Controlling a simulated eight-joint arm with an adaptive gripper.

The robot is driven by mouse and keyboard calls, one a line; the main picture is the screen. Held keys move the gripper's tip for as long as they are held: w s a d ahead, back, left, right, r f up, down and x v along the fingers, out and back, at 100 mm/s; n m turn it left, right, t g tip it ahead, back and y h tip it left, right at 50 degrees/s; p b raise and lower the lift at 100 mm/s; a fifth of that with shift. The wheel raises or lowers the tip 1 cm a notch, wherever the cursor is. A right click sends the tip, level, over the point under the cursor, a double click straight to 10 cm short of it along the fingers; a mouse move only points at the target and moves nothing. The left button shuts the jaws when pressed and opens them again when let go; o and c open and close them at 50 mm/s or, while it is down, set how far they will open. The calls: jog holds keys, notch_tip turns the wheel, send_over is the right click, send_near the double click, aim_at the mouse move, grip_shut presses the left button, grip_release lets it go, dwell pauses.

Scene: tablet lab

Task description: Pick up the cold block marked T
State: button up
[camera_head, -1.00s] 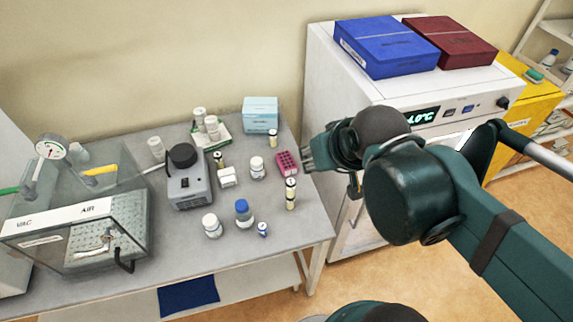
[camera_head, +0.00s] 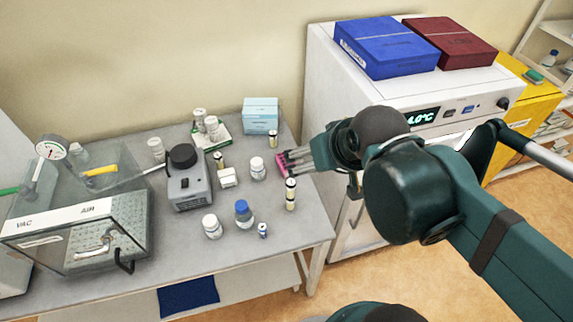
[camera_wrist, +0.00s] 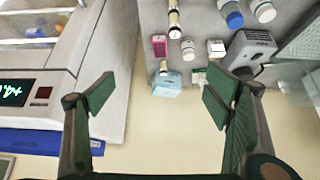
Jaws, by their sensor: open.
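A small pink block with holes in its top (camera_head: 281,171) stands on the right part of the grey bench. It is the likeliest cold block, but I cannot read a T on it. In the wrist view the pink block (camera_wrist: 159,46) shows between my two fingers and beyond them. My gripper (camera_head: 288,158) is open and empty; its fingers partly cover the pink block in the head view. In the wrist view my gripper (camera_wrist: 158,97) has its fingers wide apart, with no contact visible.
A striped vial (camera_head: 291,194) stands in front of the block, another (camera_head: 272,139) behind it. A light-blue box (camera_head: 261,115), white bottles (camera_head: 258,168) and a grey mixer (camera_head: 189,180) share the bench. A white refrigerator cabinet (camera_head: 320,85) stands to the right.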

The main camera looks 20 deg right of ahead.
jog(key=shift+w, duration=0.15)
jog(key=m+g+h+b, duration=0.4)
jog(key=m+g+b, duration=0.15)
jog(key=m, duration=1.05)
send_over(283, 162)
jog(key=a, duration=0.1)
jog(key=shift+g, duration=0.45)
jog(key=f, duration=2.4)
jog(key=shift+s+f, duration=0.2)
jog(key=shift+s, duration=0.1)
jog(key=shift+w+f+m+h, duration=0.2)
jog(key=shift+f+m+h, duration=0.1)
jog(key=shift+f+m, duration=0.3)
jog(key=shift+f, duration=0.2)
jog(key=shift+x, duration=1.1)
jog(key=shift+f, duration=0.2)
jog(key=shift+x, duration=2.5)
